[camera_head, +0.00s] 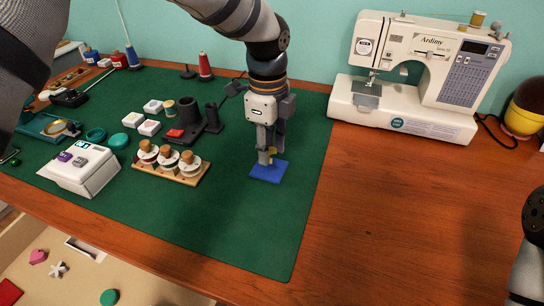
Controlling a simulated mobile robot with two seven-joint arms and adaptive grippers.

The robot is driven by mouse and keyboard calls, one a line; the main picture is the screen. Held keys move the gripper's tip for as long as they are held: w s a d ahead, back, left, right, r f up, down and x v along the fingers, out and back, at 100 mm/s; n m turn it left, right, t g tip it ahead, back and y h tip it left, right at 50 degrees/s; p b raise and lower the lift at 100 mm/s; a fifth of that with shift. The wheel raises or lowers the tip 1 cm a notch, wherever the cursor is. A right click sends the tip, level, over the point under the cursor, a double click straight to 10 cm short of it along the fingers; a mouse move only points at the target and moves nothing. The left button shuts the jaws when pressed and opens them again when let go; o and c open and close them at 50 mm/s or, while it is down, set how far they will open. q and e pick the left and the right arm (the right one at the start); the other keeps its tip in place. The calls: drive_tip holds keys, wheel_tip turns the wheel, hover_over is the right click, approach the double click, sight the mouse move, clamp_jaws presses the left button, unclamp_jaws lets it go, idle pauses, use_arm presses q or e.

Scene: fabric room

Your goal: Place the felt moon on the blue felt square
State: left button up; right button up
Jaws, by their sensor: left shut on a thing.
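The blue felt square (269,173) lies flat on the green mat near its right edge. My left gripper (267,157) points down right over the square, with its fingertips at or just above it. I cannot tell whether the moon touches the square. Part of my right arm shows at the right edge, but its gripper is out of the picture.
A wooden spool rack (171,172) and a black stand (190,125) are left of the gripper. A white sewing machine (409,75) stands at the back right. A white box (80,170) sits at left. The green mat (240,225) is clear in front, and the right tabletop is bare.

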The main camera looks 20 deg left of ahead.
sight(270, 150)
use_arm(q)
drive_tip(key=shift+w+f, duration=0.3)
drive_tip(key=shift+f, duration=1.65)
drive_tip(key=o, duration=0.7)
wheel_tip(270, 150, up, 12)
drive_tip(key=shift+r, duration=0.15)
